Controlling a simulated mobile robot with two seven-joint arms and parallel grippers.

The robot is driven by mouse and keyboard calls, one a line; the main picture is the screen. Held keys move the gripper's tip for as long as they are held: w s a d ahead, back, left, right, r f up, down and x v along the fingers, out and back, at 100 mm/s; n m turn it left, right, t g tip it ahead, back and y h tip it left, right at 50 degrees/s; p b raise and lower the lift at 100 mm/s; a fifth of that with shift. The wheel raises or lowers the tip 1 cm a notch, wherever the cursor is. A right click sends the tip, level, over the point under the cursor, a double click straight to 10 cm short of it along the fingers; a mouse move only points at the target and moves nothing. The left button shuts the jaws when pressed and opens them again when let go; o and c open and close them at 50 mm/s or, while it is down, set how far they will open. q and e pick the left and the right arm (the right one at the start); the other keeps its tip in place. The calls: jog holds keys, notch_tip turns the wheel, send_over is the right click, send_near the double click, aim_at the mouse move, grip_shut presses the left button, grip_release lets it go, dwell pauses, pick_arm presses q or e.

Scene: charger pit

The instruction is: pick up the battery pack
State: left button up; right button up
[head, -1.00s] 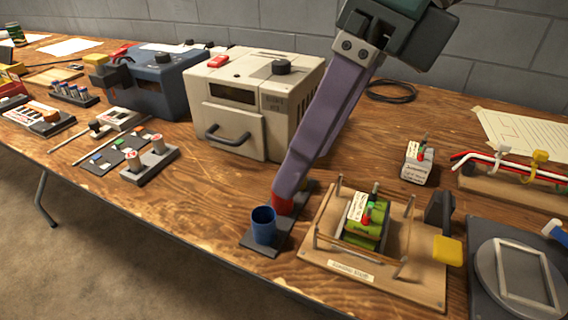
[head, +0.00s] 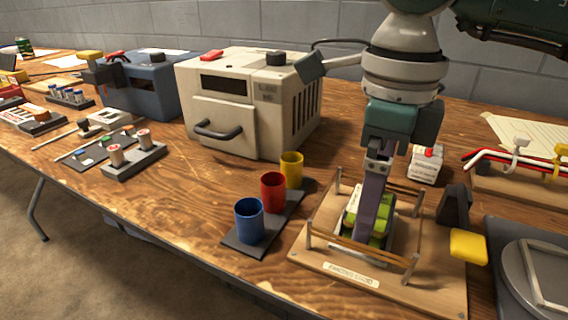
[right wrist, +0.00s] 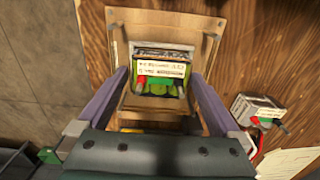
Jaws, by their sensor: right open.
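The battery pack (head: 351,222) is a green block with a white label on top. It sits inside a wooden stand (head: 424,284) with posts and rails, partly hidden by my gripper in the head view. In the right wrist view the pack (right wrist: 160,88) lies between my fingers, with red and green parts at its near edge. My right gripper (head: 372,215) points down over the stand from above. Its purple fingers are spread wide on either side of the pack in the right wrist view (right wrist: 160,76), with nothing gripped. My left gripper is not in view.
Blue (head: 249,221), red (head: 272,192) and yellow (head: 291,169) cups stand left of the stand. A beige box (head: 240,105) is behind them. A white pack (head: 427,165) lies behind right. A black upright with a yellow block (head: 467,246) stands at the stand's right.

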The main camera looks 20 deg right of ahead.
jog(key=shift+f, duration=0.6)
jog(key=shift+r, duration=0.1)
jog(key=c, duration=1.6)
